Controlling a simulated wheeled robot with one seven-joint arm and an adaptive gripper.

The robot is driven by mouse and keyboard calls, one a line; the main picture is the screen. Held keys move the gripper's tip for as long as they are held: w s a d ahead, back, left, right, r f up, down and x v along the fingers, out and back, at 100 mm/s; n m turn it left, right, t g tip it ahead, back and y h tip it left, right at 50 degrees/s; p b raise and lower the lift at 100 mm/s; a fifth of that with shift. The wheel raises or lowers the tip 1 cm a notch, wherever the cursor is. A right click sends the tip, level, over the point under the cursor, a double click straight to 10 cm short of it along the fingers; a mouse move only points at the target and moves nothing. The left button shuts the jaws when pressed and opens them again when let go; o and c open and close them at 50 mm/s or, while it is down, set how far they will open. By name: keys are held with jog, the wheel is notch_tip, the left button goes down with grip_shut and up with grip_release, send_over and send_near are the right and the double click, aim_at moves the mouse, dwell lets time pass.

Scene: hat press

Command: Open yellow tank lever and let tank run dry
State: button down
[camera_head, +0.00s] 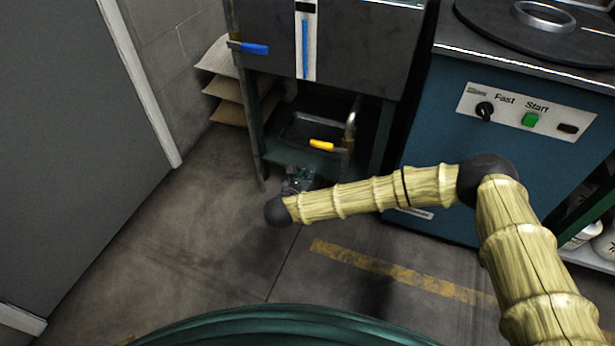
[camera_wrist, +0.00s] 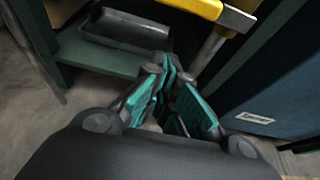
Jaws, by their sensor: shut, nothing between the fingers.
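The yellow lever (camera_head: 322,145) sits at the lower front of the tank (camera_head: 270,50), beside a brassy pipe (camera_head: 350,132). The lever also shows at the top of the wrist view (camera_wrist: 205,8), with the pale pipe (camera_wrist: 210,45) below its right part. My gripper (camera_head: 300,175) is below and slightly left of the lever in the head view, apart from it. In the wrist view my gripper (camera_wrist: 172,75) has its teal-padded fingers close together and empty. A dark tray (camera_head: 300,130) lies on the shelf under the tank; the wrist view shows it empty.
A blue lever (camera_head: 250,48) sticks out at the tank's upper left, near a blue level strip (camera_head: 305,50). A teal machine (camera_head: 440,150) with a control panel (camera_head: 525,112) stands to the right. Stacked sheets (camera_head: 222,82) lie at left. The floor (camera_head: 190,240) at left is clear.

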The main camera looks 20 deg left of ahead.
aim_at(329, 147)
jog(key=w+r+b, duration=0.2)
jog(key=w+b, duration=0.1)
jog(key=w, duration=0.3)
dwell(0.5)
jog(key=shift+d, duration=0.1)
